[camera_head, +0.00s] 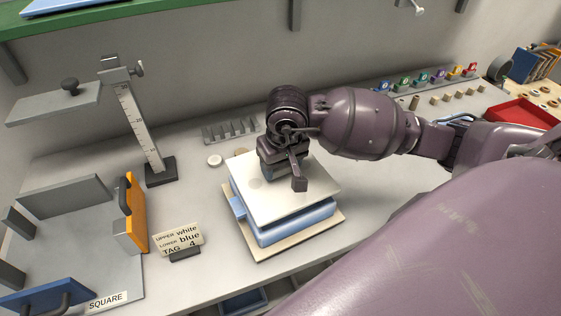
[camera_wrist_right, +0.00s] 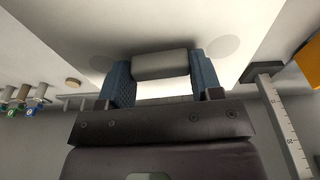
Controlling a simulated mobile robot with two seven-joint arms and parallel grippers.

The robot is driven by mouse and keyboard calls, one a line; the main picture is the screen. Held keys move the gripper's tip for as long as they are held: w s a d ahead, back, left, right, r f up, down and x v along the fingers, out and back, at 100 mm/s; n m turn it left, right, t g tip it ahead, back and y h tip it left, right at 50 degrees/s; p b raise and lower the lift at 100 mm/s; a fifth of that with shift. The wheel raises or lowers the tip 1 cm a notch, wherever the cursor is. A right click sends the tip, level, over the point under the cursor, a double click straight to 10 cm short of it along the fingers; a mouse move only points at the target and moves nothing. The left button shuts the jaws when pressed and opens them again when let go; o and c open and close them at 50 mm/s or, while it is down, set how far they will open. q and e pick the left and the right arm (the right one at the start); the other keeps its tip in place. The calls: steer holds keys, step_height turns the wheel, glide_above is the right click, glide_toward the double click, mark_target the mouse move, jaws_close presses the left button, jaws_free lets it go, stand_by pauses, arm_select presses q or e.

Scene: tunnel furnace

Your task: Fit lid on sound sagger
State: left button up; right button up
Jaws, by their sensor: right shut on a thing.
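A flat white square lid (camera_head: 262,198) is over a blue square sagger (camera_head: 290,228), turned slightly from it; I cannot tell whether they touch. The sagger stands on a cream board (camera_head: 300,242) on the bench. My right gripper (camera_head: 284,170) points down at the middle of the lid. In the right wrist view its blue-padded fingers (camera_wrist_right: 160,72) are shut on the lid's grey handle (camera_wrist_right: 160,65), with the white lid (camera_wrist_right: 150,22) filling the picture beyond. The gripper hides the handle in the head view. My left gripper is out of view.
A card (camera_head: 178,240) reads upper white, lower blue, tag 4. A height gauge (camera_head: 140,130) stands behind left. A square fixture with an orange block (camera_head: 132,215) is at left. A slotted grey rack (camera_head: 230,131) is behind; a red tray (camera_head: 525,115) is far right.

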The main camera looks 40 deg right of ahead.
stand_by(0.3)
steer(key=shift+b, duration=0.4)
stand_by(0.3)
steer(key=shift+f+b, duration=0.5)
steer(key=shift+b, duration=0.05)
steer(key=shift+f+b, duration=0.6)
steer(key=shift+f, duration=0.25)
